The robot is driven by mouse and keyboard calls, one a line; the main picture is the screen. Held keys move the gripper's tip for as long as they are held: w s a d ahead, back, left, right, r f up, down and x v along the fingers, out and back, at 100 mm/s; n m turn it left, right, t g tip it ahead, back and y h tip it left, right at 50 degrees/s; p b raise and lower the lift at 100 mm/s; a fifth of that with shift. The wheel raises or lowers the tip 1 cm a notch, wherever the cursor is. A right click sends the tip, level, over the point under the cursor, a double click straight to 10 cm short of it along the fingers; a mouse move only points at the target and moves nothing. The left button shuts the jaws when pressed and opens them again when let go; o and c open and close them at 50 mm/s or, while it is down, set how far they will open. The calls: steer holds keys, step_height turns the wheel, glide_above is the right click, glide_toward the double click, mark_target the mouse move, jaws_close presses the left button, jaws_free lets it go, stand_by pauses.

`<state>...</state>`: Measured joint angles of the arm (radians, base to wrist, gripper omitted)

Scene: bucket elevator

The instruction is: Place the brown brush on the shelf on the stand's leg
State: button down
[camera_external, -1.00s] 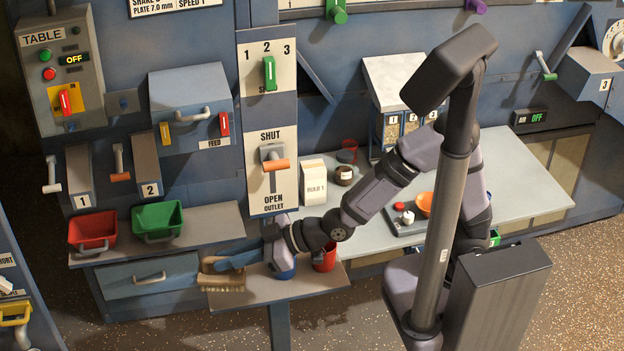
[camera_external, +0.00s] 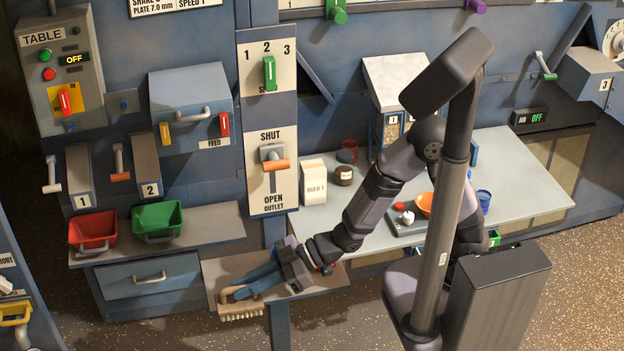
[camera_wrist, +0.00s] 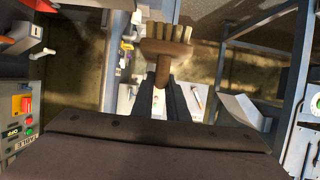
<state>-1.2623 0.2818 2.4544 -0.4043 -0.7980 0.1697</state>
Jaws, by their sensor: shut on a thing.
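The brown brush (camera_external: 241,311) shows at the front left edge of the small shelf (camera_external: 222,268) on the stand's leg (camera_external: 279,328), bristles facing down. I cannot tell whether it touches the shelf or hangs just over its edge. My gripper (camera_external: 233,294) reaches in from the right with its blue fingers on the brush. In the wrist view the brush (camera_wrist: 168,46) lies across the ends of my fingers (camera_wrist: 163,84), its brown handle held between them. My gripper hides part of the shelf's middle.
A red bin (camera_external: 93,231) and a green bin (camera_external: 157,219) stand on the ledge at the left, above a drawer (camera_external: 150,278). The outlet lever (camera_external: 275,164) is above the shelf. A table (camera_external: 520,185) with jars is behind my arm.

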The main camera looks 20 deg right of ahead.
steer(key=w+p, duration=0.4)
steer(key=w, duration=1.1)
steer(key=shift+p, duration=0.35)
step_height(320, 180, down, 3)
steer(key=shift+f+p, duration=0.2)
steer(key=shift+p, duration=0.3)
steer(key=shift+f+b, duration=0.35)
steer(key=shift+f, duration=0.05)
steer(key=shift+s+f, duration=0.1)
steer(key=shift+f, duration=0.05)
